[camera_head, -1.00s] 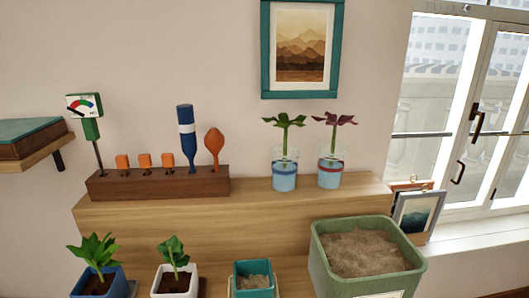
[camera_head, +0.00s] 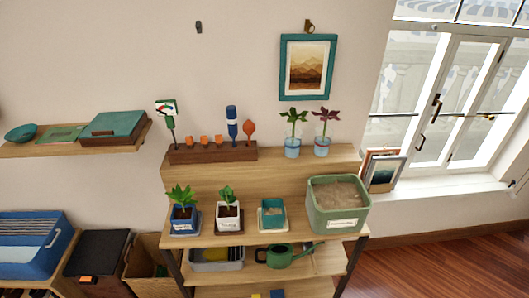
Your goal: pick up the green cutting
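Neither of my grippers shows in the head view.
Left of the cuttings, a dark wooden tool block (camera_head: 212,152) holds a meter, orange pieces and a blue tool. Below are potted plants (camera_head: 183,208), a teal pot (camera_head: 272,214) and a green bin of soil (camera_head: 338,201). A framed picture (camera_head: 306,68) hangs above.

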